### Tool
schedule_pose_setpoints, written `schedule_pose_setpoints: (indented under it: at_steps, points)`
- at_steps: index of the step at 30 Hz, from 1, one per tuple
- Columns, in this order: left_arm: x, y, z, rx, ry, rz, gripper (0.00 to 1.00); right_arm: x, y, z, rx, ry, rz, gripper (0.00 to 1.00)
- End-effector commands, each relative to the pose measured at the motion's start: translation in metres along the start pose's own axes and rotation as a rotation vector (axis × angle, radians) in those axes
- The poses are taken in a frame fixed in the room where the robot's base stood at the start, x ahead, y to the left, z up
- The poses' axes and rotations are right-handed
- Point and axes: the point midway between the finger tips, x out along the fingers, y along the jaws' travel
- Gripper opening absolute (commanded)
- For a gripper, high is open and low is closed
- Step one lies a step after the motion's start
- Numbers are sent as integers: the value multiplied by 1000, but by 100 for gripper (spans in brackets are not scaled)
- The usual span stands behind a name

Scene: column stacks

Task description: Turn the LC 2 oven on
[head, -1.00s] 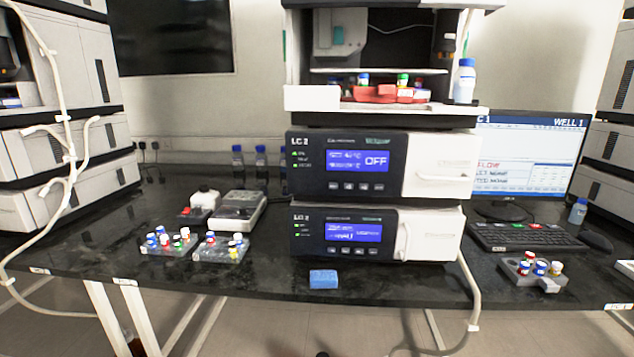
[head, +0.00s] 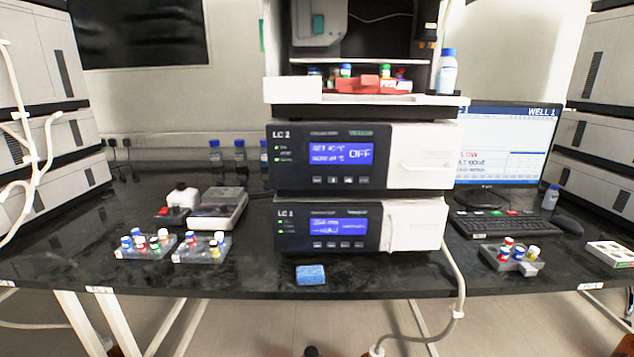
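The LC 2 oven (head: 420,158) is the upper of two stacked modules in the middle of the bench. Its black front panel is marked LC 2, and its blue display (head: 340,154) shows OFF with two lines of temperature text. A row of small buttons (head: 340,180) sits below the display. Its white door at the right looks closed. Below it is a similar module (head: 412,225) with its own blue display and buttons. Neither of my grippers is in the head view.
A blue sponge (head: 310,275) lies at the bench's front edge. Vial racks (head: 146,246) stand left, another (head: 512,260) right. A monitor and keyboard (head: 505,224) are right. Bare bench (head: 240,275) lies front left.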

Motion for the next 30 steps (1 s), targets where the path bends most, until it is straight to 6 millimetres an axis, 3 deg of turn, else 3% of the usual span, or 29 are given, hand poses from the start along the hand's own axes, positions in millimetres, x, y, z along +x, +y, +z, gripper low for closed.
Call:
schedule_pose_setpoints:
  at_steps: [2,11,30]
  points:
    - [0,-1,-2,4,3,-2,0,0,-1,-1,3,1,-1,37]
    - [0,-4,-9,14,14,-5,0,1,-3,-7,12,13,-4,0]
    - [0,-1,1,-2,-1,-1,0,0,0,-3,-2,5,0,0]
